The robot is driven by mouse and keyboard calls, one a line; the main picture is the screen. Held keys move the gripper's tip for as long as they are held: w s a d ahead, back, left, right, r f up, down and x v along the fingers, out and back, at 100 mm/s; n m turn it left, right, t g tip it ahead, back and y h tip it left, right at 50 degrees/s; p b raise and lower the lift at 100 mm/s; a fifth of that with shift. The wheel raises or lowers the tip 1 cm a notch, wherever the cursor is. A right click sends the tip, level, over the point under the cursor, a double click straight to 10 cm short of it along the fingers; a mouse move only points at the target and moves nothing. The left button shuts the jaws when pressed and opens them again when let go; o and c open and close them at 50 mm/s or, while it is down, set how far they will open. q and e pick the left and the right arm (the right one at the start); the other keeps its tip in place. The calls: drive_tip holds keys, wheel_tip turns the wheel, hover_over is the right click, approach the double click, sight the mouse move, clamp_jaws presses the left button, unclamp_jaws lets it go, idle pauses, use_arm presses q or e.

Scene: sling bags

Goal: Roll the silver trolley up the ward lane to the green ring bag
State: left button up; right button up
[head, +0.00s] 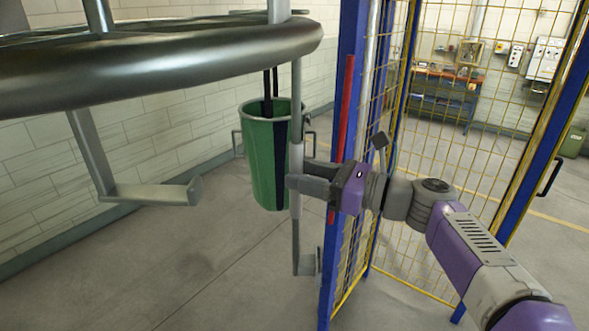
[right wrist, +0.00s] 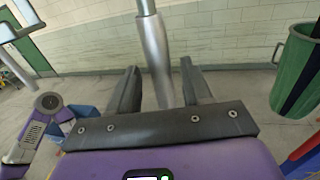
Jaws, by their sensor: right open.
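The silver trolley (head: 190,65) fills the upper left of the head view, with a thick round rim, a bent bracket and a vertical pole (head: 296,120). The green ring bag (head: 264,160) is a deep green tub shape with a black strap and side loops, just behind the pole. It also shows at the right of the right wrist view (right wrist: 296,75). My right gripper (head: 296,182) is open, and its fingers stand on either side of the silver pole (right wrist: 158,50). Contact is not clear. My left gripper is not visible; part of my left arm shows in the right wrist view.
A blue-framed yellow mesh fence (head: 349,110) stands close to my right gripper and arm. A white block wall (head: 80,150) runs along the left. A workbench (head: 442,95) stands behind the mesh. The grey floor (head: 190,260) at the lower left is clear.

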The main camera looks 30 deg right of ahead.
drive_tip(key=shift+x, duration=1.15)
clamp_jaws()
